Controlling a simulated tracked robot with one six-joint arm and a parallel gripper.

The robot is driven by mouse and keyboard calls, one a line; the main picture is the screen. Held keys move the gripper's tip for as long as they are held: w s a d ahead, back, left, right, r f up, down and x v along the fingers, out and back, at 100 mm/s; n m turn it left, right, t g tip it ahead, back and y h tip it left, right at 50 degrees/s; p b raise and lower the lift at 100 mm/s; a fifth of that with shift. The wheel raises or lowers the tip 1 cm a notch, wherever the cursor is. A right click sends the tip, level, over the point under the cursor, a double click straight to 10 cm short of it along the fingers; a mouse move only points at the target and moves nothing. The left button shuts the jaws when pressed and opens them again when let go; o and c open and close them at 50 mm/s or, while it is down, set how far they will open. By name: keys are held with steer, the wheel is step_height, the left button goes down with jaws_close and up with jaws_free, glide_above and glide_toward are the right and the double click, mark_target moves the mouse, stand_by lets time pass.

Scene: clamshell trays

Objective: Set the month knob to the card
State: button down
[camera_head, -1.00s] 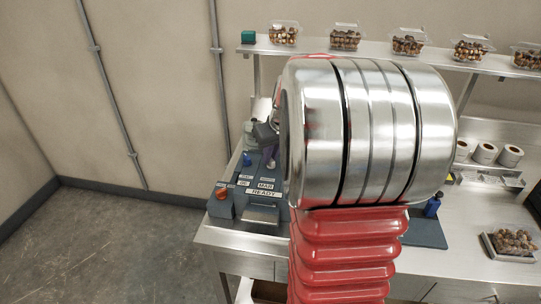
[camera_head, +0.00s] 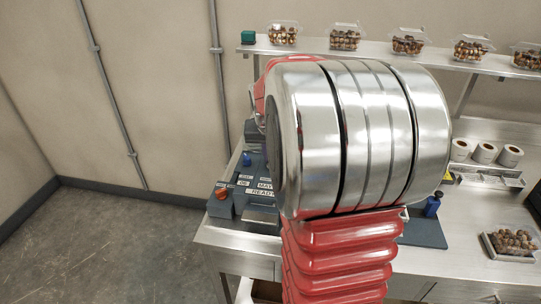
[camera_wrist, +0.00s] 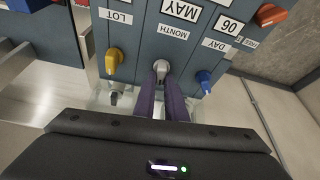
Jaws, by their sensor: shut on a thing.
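The grey month knob (camera_wrist: 161,70) sits on the blue-grey panel (camera_wrist: 135,40) in the wrist view, below the MONTH label. The month window (camera_wrist: 181,9) above it reads MAY. My gripper (camera_wrist: 161,84) has its two purple fingers shut on the month knob. In the head view the panel (camera_head: 236,205) shows at the left end of the counter, and my arm hides the knob and gripper there. I cannot make out a card in either view.
Beside the month knob are a yellow knob (camera_wrist: 114,60) under LOT and a blue knob (camera_wrist: 204,80) near a window reading 06. A red button (camera_head: 222,193) is at the panel's left corner. Filled clamshell trays (camera_head: 345,38) line the shelf.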

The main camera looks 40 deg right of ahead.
steer(key=shift+m+g, duration=0.3)
steer(key=shift+m, duration=0.4)
steer(key=c, duration=1.8)
jaws_free()
steer(key=shift+r, duration=0.1)
steer(key=v, duration=1.3)
steer(key=shift+s+a+r, duration=0.2)
steer(key=shift+a, duration=0.05)
steer(key=shift+n, duration=0.3)
